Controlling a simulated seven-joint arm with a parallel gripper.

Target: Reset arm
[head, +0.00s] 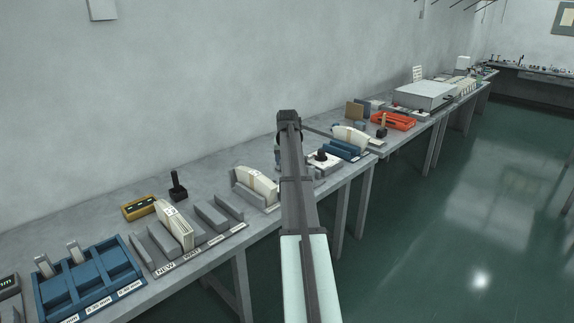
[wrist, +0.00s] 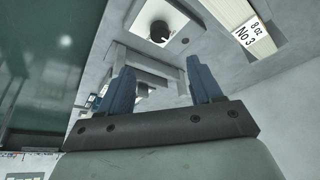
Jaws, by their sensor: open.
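In the head view my arm reaches up from the bottom over the front edge of the long grey bench (head: 205,177), and it hides part of the bench. My gripper (wrist: 163,82) shows in the wrist view as two blue fingers set wide apart on a dark bar. The fingers are open with nothing between them. Beyond them in the wrist view are a white plate with a black round knob (wrist: 160,32) and a white strip labelled "8 oz No 3" (wrist: 247,38). My fingertips cannot be made out in the head view.
At the left are a blue divided tray (head: 130,280), a grey rack (head: 157,250) with cream stacked blanks (head: 174,226), a yellow-framed box (head: 139,207) and a black-handled stamp (head: 178,187). Right of my arm are blue blocks (head: 343,151), an orange tray (head: 393,121) and a grey box (head: 424,95).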

